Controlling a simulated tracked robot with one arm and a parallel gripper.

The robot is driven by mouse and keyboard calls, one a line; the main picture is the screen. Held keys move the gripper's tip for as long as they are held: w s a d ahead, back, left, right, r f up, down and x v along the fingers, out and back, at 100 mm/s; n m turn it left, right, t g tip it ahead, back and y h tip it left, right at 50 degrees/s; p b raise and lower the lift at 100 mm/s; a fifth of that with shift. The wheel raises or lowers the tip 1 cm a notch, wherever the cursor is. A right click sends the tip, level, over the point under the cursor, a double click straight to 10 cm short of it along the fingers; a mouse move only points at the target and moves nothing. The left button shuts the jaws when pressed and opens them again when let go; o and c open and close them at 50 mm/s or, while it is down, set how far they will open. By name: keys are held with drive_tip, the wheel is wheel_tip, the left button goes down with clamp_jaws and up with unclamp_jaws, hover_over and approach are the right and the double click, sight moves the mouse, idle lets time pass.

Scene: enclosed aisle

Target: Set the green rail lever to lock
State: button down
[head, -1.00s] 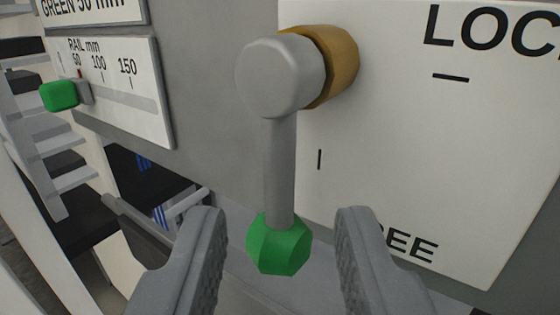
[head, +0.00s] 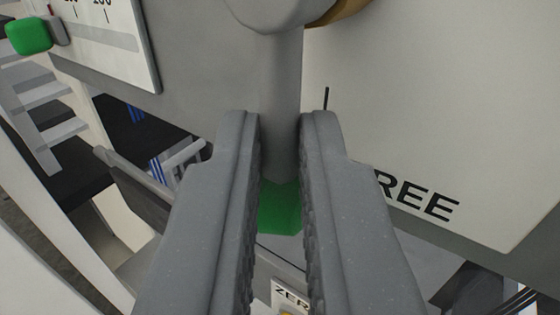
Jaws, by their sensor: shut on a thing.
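The rail lever (head: 280,70) has a grey shaft that hangs down from a grey hub, with a green knob (head: 280,208) at its lower end. The lever points toward the FREE side of a white label plate (head: 430,110). My gripper (head: 280,130) is shut on the lever, its two fingers on either side of the shaft just above the knob. The fingers hide the knob's sides. The LOCK end of the plate is out of view.
A scale plate (head: 125,45) with a green slider knob (head: 28,36) is at the upper left. Open framework and white steps (head: 50,135) lie at the left. A small label reading ZER (head: 290,293) shows below, between the fingers.

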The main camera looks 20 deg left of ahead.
drive_tip(key=d+r+n+g+h+p, duration=0.1)
drive_tip(key=n+h, duration=0.1)
drive_tip(key=n, duration=0.1)
drive_tip(key=d+r+n+g+h+p, duration=0.1)
drive_tip(key=r+n+g+h, duration=0.1)
drive_tip(key=n, duration=0.1)
drive_tip(key=s+d+r+n+g+h+p, duration=0.1)
drive_tip(key=n+g+h, duration=0.1)
drive_tip(key=n, duration=0.1)
drive_tip(key=shift+r+h+p, duration=0.3)
drive_tip(key=shift+p, duration=0.1)
drive_tip(key=shift+w+a+r+n+g+h+p, duration=0.1)
drive_tip(key=shift+r+n+g+h+p, duration=0.25)
drive_tip(key=shift+n+h, duration=0.2)
drive_tip(key=shift+r+n+g+h+p, duration=0.2)
drive_tip(key=shift+n+g+h+p, duration=0.05)
drive_tip(key=shift+n+h+p, duration=0.25)
drive_tip(key=c, duration=1.5)
unclamp_jaws()
drive_tip(key=shift+r, duration=0.1)
